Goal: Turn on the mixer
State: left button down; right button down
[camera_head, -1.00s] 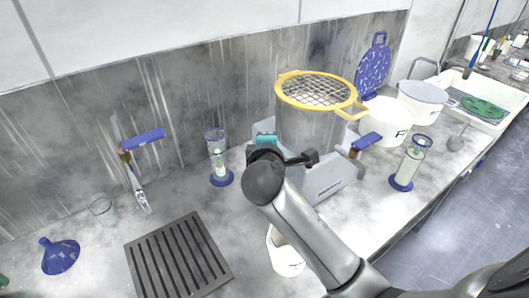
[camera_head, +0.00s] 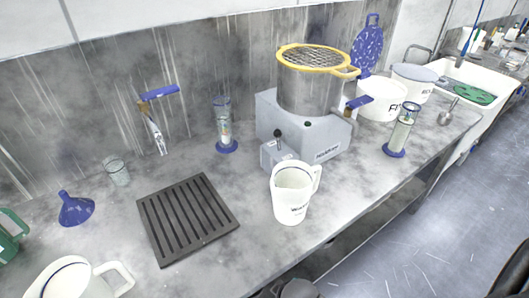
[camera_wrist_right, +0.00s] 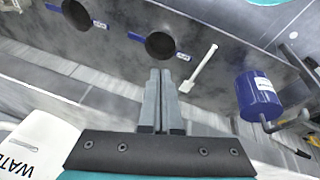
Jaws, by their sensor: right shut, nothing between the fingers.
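The mixer (camera_head: 327,141) is a grey box with a metal pot (camera_head: 308,92) on it, near the middle of the bench in the head view. A yellow-rimmed sieve (camera_head: 316,57) covers the pot. A small black-knobbed lever (camera_head: 278,134) stands on the lower front-left housing; I cannot tell whether the mixer is on. My right gripper (camera_wrist_right: 161,75) is shut and empty in the right wrist view, apart from the things seen beyond it. The mixer is not clearly visible there. My left gripper is not in view.
A white jug (camera_head: 291,197) stands close in front of the mixer. A dark slatted grate (camera_head: 188,217) lies to the left. Glass cylinders (camera_head: 224,128) (camera_head: 402,133) stand on both sides. A white bucket (camera_head: 381,100) is behind right. The bench front edge is below the jug.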

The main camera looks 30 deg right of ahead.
jog(key=s+f+m+g+b, duration=0.1)
jog(key=s+f+b, duration=0.3)
jog(key=s+f, duration=0.8)
jog(key=s+f+g+b, duration=0.2)
jog(key=s+f+b, duration=0.3)
jog(key=s+f, duration=0.6)
notch_tip(320, 180, down, 8)
jog(key=shift+s+d+r+m+y, duration=0.1)
jog(key=shift+s+d+m+y, duration=0.25)
jog(key=shift+d+m+y, duration=0.1)
jog(key=shift+s, duration=0.15)
